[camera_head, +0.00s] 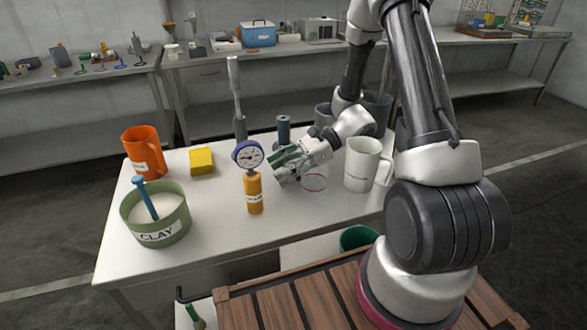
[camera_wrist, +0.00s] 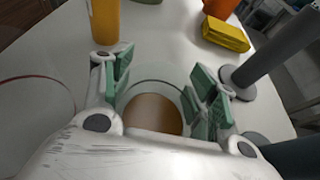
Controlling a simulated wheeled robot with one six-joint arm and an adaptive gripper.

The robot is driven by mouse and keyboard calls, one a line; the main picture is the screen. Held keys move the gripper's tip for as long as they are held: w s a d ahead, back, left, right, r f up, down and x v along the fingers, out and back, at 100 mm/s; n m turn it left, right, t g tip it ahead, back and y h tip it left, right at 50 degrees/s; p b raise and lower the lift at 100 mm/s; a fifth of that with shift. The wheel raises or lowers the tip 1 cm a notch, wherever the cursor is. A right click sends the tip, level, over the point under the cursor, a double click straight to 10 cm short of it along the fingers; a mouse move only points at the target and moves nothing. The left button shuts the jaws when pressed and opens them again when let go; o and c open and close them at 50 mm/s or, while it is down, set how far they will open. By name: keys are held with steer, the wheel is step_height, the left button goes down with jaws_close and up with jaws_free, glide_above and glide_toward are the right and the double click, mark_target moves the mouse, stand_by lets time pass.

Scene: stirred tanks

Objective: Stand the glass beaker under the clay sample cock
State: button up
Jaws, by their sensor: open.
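The green tub labelled CLAY (camera_head: 155,215) stands at the table's left front, holding pale contents and a leaning blue rod (camera_head: 146,198). I cannot make out a cock on it. My gripper (camera_head: 284,168) is low over the table, right of the gauge, with green-padded fingers apart. In the wrist view, a clear round glass vessel with a brown disc inside, likely the beaker (camera_wrist: 152,113), lies between the open fingers (camera_wrist: 155,90). The wrist hides its near side; whether the pads touch it is unclear. In the head view my gripper hides it.
Also there are a white jug (camera_head: 362,165), orange jug (camera_head: 144,151), yellow block (camera_head: 201,161) and dark upright post (camera_head: 284,132).

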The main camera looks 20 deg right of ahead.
steer(key=c, duration=1)
steer(key=shift+r, duration=0.1)
steer(key=shift+c, duration=0.3)
